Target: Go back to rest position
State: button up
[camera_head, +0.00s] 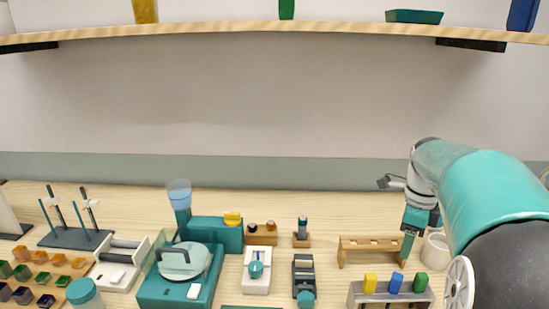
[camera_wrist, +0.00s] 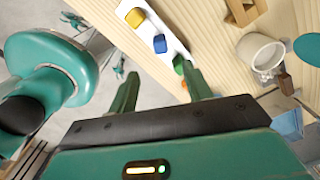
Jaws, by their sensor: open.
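My gripper (camera_wrist: 160,72) is open in the wrist view, with its two green fingers spread and nothing seen between them. In the head view my gripper (camera_head: 408,246) points down at the right, between the wooden rack (camera_head: 372,242) and the white mug (camera_head: 436,249). A light holder (camera_head: 361,298) with a yellow, a blue and a green piece stands in front of it. The holder's yellow piece (camera_wrist: 135,17), blue piece (camera_wrist: 160,43) and green piece (camera_wrist: 180,64) show beyond the fingertips in the wrist view. The green one is partly hidden by a finger.
A teal device with a round lid (camera_head: 184,262), a white device (camera_head: 257,270) and a dark device (camera_head: 304,277) stand on the bench. A rod stand (camera_head: 75,236) and colored blocks (camera_head: 38,257) are at left. A wooden shelf (camera_head: 270,33) spans overhead. The bench's back strip is clear.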

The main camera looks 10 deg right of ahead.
jog(key=s+a+n+t, duration=0.2)
jog(key=s+a+n, duration=0.1)
jog(key=a+n, duration=0.6)
jog(key=s+a+n+t, duration=0.1)
jog(key=s+a+n, duration=0.3)
jog(key=a+n, duration=0.5)
jog(key=s+a+n+t, duration=0.2)
jog(key=s+a+n, duration=0.1)
jog(key=a+n, duration=0.6)
jog(key=shift+s+f+t, duration=0.25)
jog(key=shift+s+t, duration=0.05)
jog(key=shift+s, duration=0.1)
jog(key=c, duration=0.3)
jog(key=shift+d, duration=0.15)
jog(key=shift+d, duration=0.1)
